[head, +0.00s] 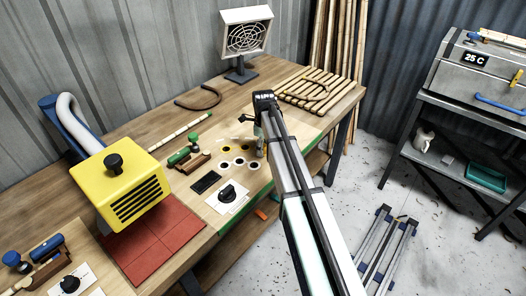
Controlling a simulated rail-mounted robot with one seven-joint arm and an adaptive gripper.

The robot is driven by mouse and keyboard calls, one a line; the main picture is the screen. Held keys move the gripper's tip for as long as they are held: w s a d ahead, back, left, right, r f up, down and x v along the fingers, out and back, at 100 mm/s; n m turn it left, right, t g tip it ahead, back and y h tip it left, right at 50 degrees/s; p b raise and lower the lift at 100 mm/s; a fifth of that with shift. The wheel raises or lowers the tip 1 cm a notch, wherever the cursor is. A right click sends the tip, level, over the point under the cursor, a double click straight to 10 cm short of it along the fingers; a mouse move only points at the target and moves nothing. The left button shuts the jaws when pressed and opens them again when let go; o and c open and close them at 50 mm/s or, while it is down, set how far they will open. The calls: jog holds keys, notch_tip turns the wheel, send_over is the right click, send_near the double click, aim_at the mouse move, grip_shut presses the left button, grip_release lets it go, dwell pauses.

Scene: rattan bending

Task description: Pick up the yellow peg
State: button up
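The bending board (262,174) on the wooden workbench carries several small round spots, some white-rimmed with dark centres. One yellow-rimmed round spot (227,149) shows at their upper left. It may be the yellow peg or its place; it is too small to tell. My arm reaches in from the lower right, and my gripper (259,143) is low over the board, right of the round spots. Its fingers are small, dark and partly hidden by my arm, so I cannot see whether they hold anything.
A yellow machine (118,182) stands left by red mats (155,243). A green clamp (186,155) and a black control knob (228,193) are near the board. A fan heater (245,40) and wooden slats (312,88) are behind. A metal box (475,72) stands right.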

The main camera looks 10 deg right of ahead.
jog(key=c, duration=0.9)
jog(key=shift+o, duration=0.2)
